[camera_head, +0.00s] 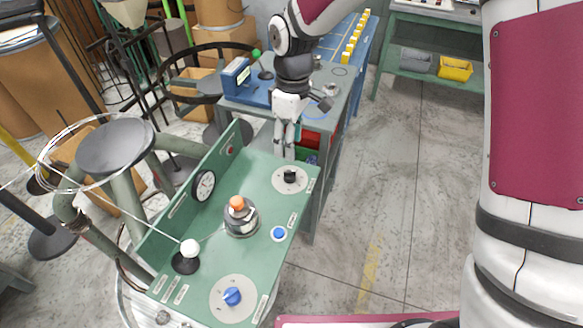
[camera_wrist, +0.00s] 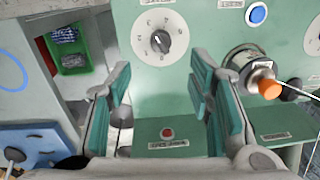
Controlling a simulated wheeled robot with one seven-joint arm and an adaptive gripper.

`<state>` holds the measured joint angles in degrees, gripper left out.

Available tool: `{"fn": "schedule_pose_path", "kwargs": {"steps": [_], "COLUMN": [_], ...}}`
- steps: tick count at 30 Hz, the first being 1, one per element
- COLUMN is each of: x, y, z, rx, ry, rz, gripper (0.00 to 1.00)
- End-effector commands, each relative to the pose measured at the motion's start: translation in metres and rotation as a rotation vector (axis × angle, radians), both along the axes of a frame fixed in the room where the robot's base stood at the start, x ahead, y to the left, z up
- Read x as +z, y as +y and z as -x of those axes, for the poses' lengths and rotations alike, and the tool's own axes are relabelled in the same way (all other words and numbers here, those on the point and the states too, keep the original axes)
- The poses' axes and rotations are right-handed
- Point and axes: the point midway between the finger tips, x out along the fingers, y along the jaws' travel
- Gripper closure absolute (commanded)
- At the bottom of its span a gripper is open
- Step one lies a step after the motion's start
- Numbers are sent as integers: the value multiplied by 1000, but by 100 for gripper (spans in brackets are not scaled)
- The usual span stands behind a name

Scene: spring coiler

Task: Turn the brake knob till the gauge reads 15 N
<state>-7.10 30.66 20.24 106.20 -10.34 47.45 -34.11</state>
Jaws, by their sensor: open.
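The green console holds a black knob (camera_head: 290,176) on a white dial at its far right corner. The knob also shows in the wrist view (camera_wrist: 160,41), ahead of my fingers. A blue knob (camera_head: 232,296) sits on a larger white dial at the near end. Labels are too small to read, so I cannot tell which is the brake knob. The round gauge (camera_head: 203,186) is on the console's back wall; its reading is not legible. My gripper (camera_wrist: 163,90) is open and empty, fingers apart. In the head view my gripper (camera_head: 285,148) hangs by the console's far end, near the black knob.
An orange-topped spool (camera_head: 238,205), a white ball with wire (camera_head: 189,248) and a blue button (camera_head: 279,233) are on the console. A red button (camera_wrist: 167,132) is on the back wall. A grey workbench (camera_head: 340,100) stands behind. The floor at right is clear.

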Motion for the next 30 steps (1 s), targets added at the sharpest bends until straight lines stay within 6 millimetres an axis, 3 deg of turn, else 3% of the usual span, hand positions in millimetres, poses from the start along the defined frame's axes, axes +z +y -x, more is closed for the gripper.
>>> {"fn": "schedule_pose_path", "kwargs": {"steps": [9, 15, 29, 30], "x": [-63, -90, -102, -102], "y": [2, 2, 2, 2], "z": [5, 6, 6, 6], "rx": [1, 1, 0, 0], "ry": [3, 2, -1, -1], "rz": [2, 1, 0, 0], "gripper": [53, 53, 53, 59]}}
